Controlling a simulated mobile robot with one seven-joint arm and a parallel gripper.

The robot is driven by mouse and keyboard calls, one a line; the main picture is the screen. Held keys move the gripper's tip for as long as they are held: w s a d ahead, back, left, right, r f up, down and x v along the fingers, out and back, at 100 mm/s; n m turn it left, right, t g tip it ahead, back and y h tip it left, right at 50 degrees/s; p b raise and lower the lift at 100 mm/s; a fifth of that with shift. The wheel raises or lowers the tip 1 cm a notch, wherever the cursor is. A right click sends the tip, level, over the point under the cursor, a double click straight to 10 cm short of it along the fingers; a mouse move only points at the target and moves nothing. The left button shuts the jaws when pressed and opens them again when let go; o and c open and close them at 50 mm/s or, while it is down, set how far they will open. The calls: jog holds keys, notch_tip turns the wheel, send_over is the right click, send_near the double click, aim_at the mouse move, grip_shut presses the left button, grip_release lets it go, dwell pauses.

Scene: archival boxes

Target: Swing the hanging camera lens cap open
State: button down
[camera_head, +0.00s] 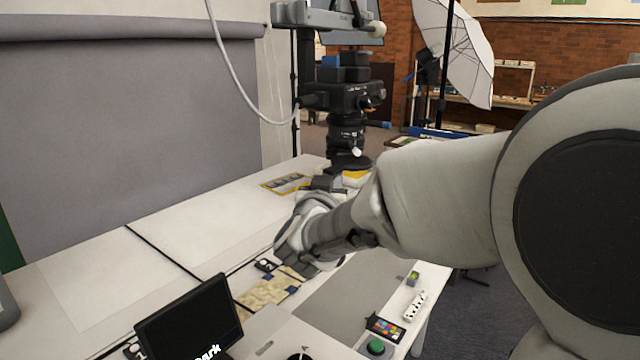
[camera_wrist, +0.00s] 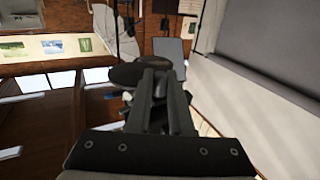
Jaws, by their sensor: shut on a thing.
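A black camera (camera_head: 350,97) hangs lens-down from a stand arm, with its lens (camera_head: 346,135) above the table. A dark round lens cap (camera_head: 352,163) shows at the lens's lower end, tilted or level I cannot tell. My gripper (camera_head: 328,183) reaches up just below the cap, partly hidden by my wrist. In the wrist view, my gripper's dark fingers (camera_wrist: 160,82) are close together at the edge of a dark disc, the lens cap (camera_wrist: 124,74). They are shut on the cap; the exact contact is hard to see.
Below are a white table (camera_head: 200,235) and a small black monitor (camera_head: 190,318). A colour chart (camera_head: 386,328) and a green button (camera_head: 376,346) lie near the front edge. A grey backdrop (camera_head: 130,120) stands at left. A white umbrella (camera_head: 462,50) stands behind.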

jog(key=shift+w+a, duration=0.1)
jog(key=shift+a, duration=0.5)
dwell(0.3)
jog(key=c, duration=0.8)
grip_release()
